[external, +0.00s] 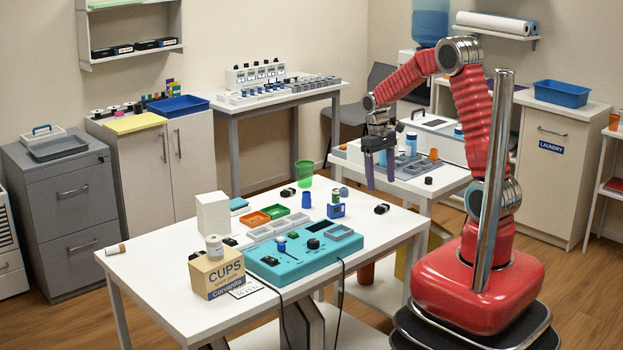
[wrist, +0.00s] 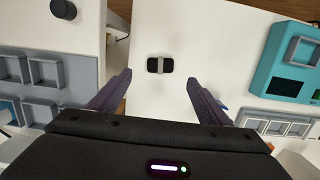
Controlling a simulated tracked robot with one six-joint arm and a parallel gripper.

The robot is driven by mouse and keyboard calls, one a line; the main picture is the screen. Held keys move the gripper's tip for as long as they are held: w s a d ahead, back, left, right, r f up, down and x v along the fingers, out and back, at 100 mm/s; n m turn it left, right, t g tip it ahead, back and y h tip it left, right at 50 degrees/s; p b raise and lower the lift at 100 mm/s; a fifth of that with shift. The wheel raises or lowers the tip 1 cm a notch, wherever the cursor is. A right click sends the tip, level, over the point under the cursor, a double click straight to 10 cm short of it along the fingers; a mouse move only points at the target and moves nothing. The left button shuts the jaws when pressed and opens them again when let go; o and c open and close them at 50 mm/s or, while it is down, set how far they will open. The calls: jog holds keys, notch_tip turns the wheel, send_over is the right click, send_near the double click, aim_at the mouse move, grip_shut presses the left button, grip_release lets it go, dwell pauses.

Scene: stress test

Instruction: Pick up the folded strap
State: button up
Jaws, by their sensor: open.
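The folded strap appears to be a small black bundle with a pale band around its middle (wrist: 160,65), lying on the white table in the wrist view. A matching dark bundle (external: 382,208) lies near the right edge of the main table in the external view. My gripper (external: 380,181) is open and empty, pointing down above that edge. In the wrist view its two fingers (wrist: 158,80) are spread wide, with the strap ahead and between them, apart from both. I cannot tell the exact height above the table.
A teal device (external: 295,250) sits on the main table, left of the strap. A blue block (external: 337,210) and a green cup (external: 304,173) stand nearby. A second white table with a grey tray (external: 412,165) is close behind. The tabletop directly around the strap is clear.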

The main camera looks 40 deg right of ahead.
aim_at(382, 206)
jog(key=shift+s+f, duration=0.15)
jog(key=shift+f, duration=0.7)
jog(key=shift+s+f, duration=0.1)
jog(key=shift+f, duration=0.75)
jog(key=shift+f, duration=0.1)
jog(key=shift+s+f, duration=0.15)
jog(key=shift+f, duration=1.1)
jog(key=shift+s+f, duration=0.1)
jog(key=shift+f, duration=1.15)
jog(key=shift+c, duration=0.7)
jog(key=c, duration=1)
jog(key=shift+r, duration=0.1)
notch_tip(382, 206, up, 10)
jog(key=shift+f, duration=0.1)
